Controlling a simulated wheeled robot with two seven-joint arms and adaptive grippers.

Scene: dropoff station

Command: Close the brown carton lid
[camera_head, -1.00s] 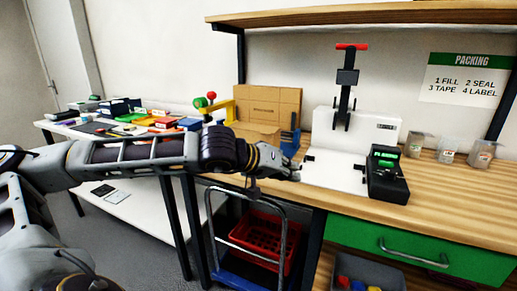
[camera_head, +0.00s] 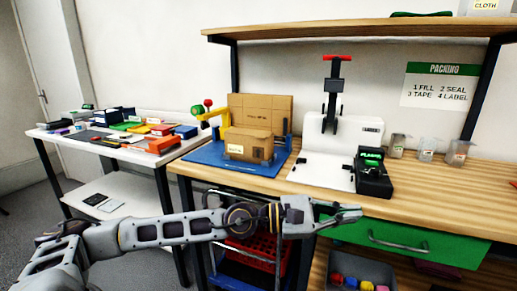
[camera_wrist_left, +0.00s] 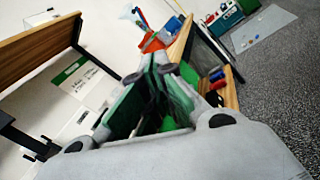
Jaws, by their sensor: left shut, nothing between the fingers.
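The brown carton (camera_head: 249,147) sits on a blue mat (camera_head: 205,156) on the wooden bench, with a small pale label on its front. A tall brown cardboard panel (camera_head: 275,108) stands upright behind it; I cannot tell whether it is joined to the carton. The carton's top face looks brown and covered. My left gripper (camera_head: 350,212) is shut and empty, low in front of the bench's front edge, to the right of the carton and apart from it. In the left wrist view the gripper's fingers (camera_wrist_left: 163,72) point away from the camera; the carton is not seen there.
A white press (camera_head: 330,150) with a red handle and a black device (camera_head: 373,175) stand right of the mat. A yellow tool (camera_head: 207,120) is left of the carton. Several clear jars stand further right. A green drawer (camera_head: 400,243) and a grey bin (camera_head: 360,275) are below.

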